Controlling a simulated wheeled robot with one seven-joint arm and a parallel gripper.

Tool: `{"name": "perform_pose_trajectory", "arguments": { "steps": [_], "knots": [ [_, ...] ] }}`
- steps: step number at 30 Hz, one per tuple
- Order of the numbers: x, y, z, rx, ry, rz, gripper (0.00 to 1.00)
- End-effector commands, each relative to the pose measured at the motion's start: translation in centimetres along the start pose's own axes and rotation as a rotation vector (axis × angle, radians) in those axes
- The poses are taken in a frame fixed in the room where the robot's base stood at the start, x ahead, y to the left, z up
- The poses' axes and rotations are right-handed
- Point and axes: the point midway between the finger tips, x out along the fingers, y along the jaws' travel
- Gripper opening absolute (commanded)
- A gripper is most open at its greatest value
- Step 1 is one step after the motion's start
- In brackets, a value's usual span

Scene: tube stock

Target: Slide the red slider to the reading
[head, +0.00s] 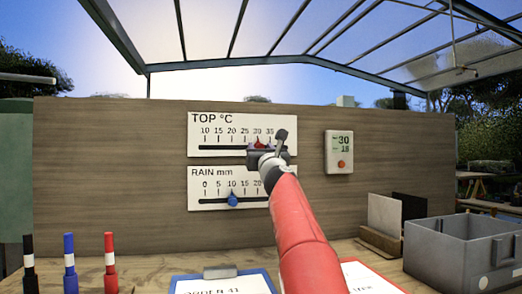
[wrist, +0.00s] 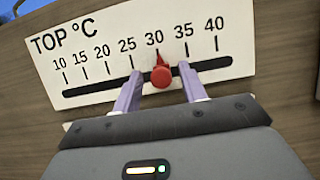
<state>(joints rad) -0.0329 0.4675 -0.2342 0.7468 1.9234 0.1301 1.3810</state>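The red slider (wrist: 162,76) sits on the black slot of the white TOP °C board (wrist: 100,62). Its pointer is at or very close to the 30 mark. My gripper (wrist: 161,80) is open, with one finger on each side of the red knob and a small gap on both sides. In the head view my gripper (head: 268,153) covers the lower right of the TOP board, and the red slider (head: 260,143) shows just above it. The wall display (head: 339,151) reads 30 above 18.
Below is a RAIN mm board (head: 215,190) with a blue slider (head: 233,199) near 10. Several markers (head: 69,262) stand at the left of the bench. A blue clipboard (head: 262,272) lies in front, and a grey crate (head: 470,245) stands at the right.

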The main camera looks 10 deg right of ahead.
Motion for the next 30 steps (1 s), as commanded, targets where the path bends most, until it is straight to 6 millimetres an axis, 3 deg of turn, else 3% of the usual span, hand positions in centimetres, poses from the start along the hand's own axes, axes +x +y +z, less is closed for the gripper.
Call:
{"name": "perform_pose_trajectory", "arguments": {
  "steps": [11,24,30],
  "knots": [
    [-0.6,0.0,-0.1,0.000,-0.002,0.000,0.44],
    [-6.8,0.0,-0.4,0.001,-0.002,0.000,0.44],
    [-7.8,0.0,-0.2,0.000,0.001,0.000,0.44]
  ]
}}
